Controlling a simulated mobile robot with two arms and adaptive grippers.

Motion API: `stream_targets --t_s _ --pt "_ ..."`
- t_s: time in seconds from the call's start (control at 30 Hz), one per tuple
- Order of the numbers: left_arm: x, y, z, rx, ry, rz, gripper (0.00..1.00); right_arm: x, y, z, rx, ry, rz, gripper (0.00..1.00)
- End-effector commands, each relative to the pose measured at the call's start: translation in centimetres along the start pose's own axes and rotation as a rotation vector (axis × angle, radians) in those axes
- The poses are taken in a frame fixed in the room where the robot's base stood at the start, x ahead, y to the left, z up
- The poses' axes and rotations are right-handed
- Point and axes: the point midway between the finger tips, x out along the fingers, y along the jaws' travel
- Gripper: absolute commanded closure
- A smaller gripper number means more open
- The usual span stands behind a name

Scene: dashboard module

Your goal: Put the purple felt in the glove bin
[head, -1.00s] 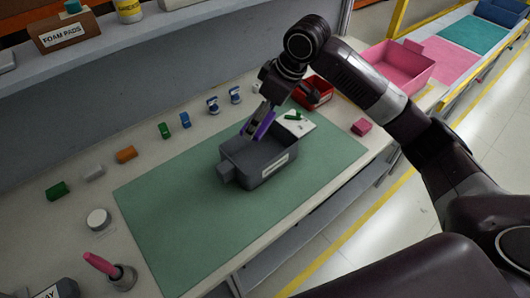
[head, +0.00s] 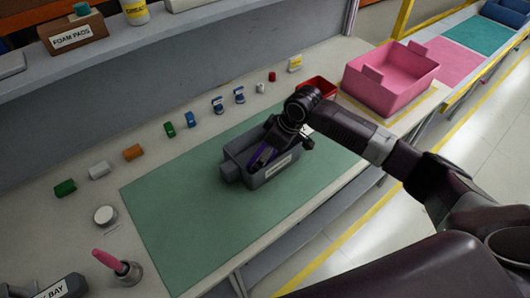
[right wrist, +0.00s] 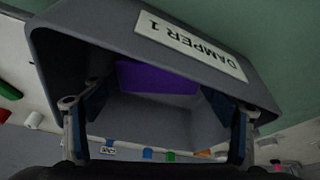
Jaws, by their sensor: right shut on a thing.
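A dark grey bin (head: 259,181) stands on the green mat (head: 170,215). In the right wrist view its label reads "DAMPER 1" upside down, and the bin (right wrist: 75,30) fills much of the picture. My right gripper (head: 263,158) reaches down into the bin's opening. It is shut on the purple felt (head: 259,155), which is inside the bin's walls. In the right wrist view the felt (right wrist: 155,78) shows between the two fingers. Whether the felt touches the bin floor I cannot tell. My left gripper is not in view.
Several small coloured parts line the bench behind the mat. A red bin (head: 318,88) and a large pink bin (head: 392,78) stand at the back right. A pot with a pink-handled tool (head: 118,265) is at the front left. The mat's left part is clear.

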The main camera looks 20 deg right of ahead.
Motion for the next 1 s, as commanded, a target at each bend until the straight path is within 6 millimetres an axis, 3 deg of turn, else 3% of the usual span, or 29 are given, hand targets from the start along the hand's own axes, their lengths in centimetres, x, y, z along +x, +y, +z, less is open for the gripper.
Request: stream_targets --t_s 0.23,0.27,0.3,0.67,0.77,1.0 --pt "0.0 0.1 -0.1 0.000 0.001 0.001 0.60 0.2 0.0 0.1 0.001 0.000 -0.001 0.38" --pt "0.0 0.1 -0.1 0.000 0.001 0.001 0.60 0.2 0.0 0.1 0.000 0.000 0.000 0.19" --pt "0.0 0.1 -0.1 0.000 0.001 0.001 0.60 0.2 0.0 0.1 0.000 0.000 0.000 0.15" --pt "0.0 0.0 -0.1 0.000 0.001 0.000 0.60 -0.2 0.1 -0.1 0.000 0.001 0.001 0.14" --pt "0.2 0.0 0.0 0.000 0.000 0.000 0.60 -1.2 0.1 -0.1 0.001 0.002 0.001 0.14" --pt "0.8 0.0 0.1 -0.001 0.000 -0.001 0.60 -6.2 0.1 0.0 -0.001 0.003 0.004 0.14"
